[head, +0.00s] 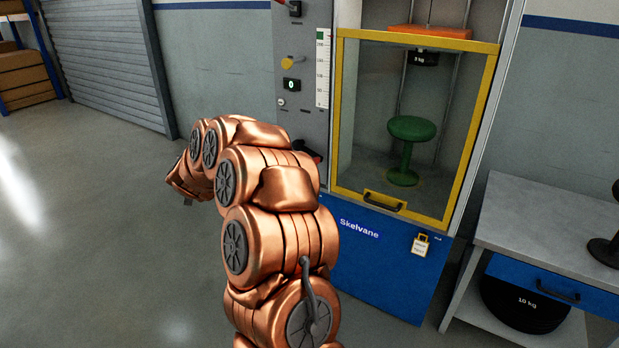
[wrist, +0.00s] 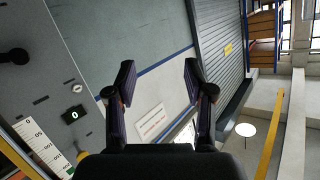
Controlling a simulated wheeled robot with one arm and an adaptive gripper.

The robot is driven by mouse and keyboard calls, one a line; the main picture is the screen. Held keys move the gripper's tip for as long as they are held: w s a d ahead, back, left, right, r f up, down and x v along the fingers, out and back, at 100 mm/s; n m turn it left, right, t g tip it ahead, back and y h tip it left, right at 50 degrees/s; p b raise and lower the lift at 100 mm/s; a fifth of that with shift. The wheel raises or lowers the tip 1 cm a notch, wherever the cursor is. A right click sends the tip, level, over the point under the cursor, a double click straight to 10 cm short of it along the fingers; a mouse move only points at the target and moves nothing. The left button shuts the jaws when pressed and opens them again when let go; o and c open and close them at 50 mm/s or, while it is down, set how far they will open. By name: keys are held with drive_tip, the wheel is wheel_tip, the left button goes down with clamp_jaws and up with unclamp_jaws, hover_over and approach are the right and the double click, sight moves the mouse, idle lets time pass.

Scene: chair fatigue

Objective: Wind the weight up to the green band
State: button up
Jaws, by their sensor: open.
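The weight (head: 424,58), a black block marked 3 kg, hangs below an orange plate (head: 430,31) inside the test machine, above a green stool (head: 404,150). A white scale (head: 322,75) stands on the grey panel, with a green band (head: 320,34) near its top. A black and red part (head: 306,150), possibly the crank, is partly hidden behind my arm. A black knob (wrist: 14,57) shows at the left of the wrist view. My gripper (wrist: 159,65) is open and empty, with its fingers in front of the wall. In the head view it is mostly hidden.
A yellow-framed door (head: 484,110) with a handle is closed on the machine. The left floor is clear.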

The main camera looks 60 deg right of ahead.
drive_tip(key=s+d+f+m+g+h+b, duration=0.35)
drive_tip(key=s+d+f+g+h, duration=0.2)
drive_tip(key=s+d, duration=0.55)
drive_tip(key=s+d+f+m+g+h+b, duration=0.2)
drive_tip(key=s+d+f+m+g+h, duration=0.4)
drive_tip(key=d, duration=1)
drive_tip(key=d+n+y, duration=0.1)
drive_tip(key=d, duration=0.2)
drive_tip(key=d+f+n+y+b, duration=0.1)
drive_tip(key=d, duration=0.2)
drive_tip(key=shift+s, duration=0.25)
drive_tip(key=shift+t, duration=0.35)
drive_tip(key=shift+c, duration=0.3)
clamp_jaws()
